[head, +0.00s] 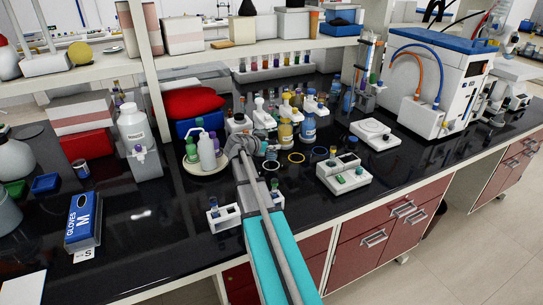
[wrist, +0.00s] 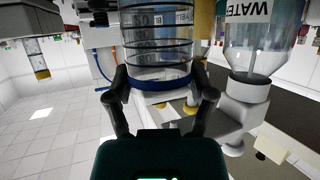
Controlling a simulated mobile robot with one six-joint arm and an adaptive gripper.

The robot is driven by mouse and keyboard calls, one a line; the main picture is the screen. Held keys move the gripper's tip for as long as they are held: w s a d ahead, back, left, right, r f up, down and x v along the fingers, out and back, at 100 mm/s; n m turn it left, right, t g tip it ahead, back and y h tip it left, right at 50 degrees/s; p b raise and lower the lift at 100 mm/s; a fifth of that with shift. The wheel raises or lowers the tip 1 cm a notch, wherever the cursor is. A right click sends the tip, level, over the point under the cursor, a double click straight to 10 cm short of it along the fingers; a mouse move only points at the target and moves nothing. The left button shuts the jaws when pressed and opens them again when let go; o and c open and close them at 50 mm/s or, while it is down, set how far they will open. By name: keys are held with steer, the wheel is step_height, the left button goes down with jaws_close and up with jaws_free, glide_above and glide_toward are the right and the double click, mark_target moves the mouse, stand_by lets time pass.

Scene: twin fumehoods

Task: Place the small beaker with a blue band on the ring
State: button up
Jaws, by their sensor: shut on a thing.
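In the wrist view, a clear graduated beaker (wrist: 157,48) with a blue band (wrist: 160,84) is between the two fingers of my gripper (wrist: 160,74). The gripper is shut on it near the band. In the head view my gripper (head: 245,147) is over the bench, close to the bottles; the arm mostly hides the beaker there. A yellow ring (head: 296,157) lies flat on the black bench just right of my gripper. A darker ring (head: 270,166) lies nearer to it, and another ring (head: 320,151) lies farther right. I cannot tell the ring colours surely, apart from the yellow one.
Yellow-labelled bottles (head: 285,132) and other bottles stand behind the rings. A round tray (head: 203,165) with wash bottles is left of my gripper. A white device with buttons (head: 344,173) stands to the right. In the wrist view, a WATER bottle (wrist: 249,45) appears right of the beaker.

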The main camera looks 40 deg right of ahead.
mark_target(271, 151)
steer(key=shift+f, duration=0.1)
stand_by(0.3)
steer(key=shift+w+d+f+b, duration=0.25)
steer(key=shift+w+f+b, duration=0.1)
steer(key=shift+f+b, duration=1.6)
steer(key=shift+b, duration=0.05)
steer(key=shift+f, duration=0.1)
steer(key=o, duration=1.2)
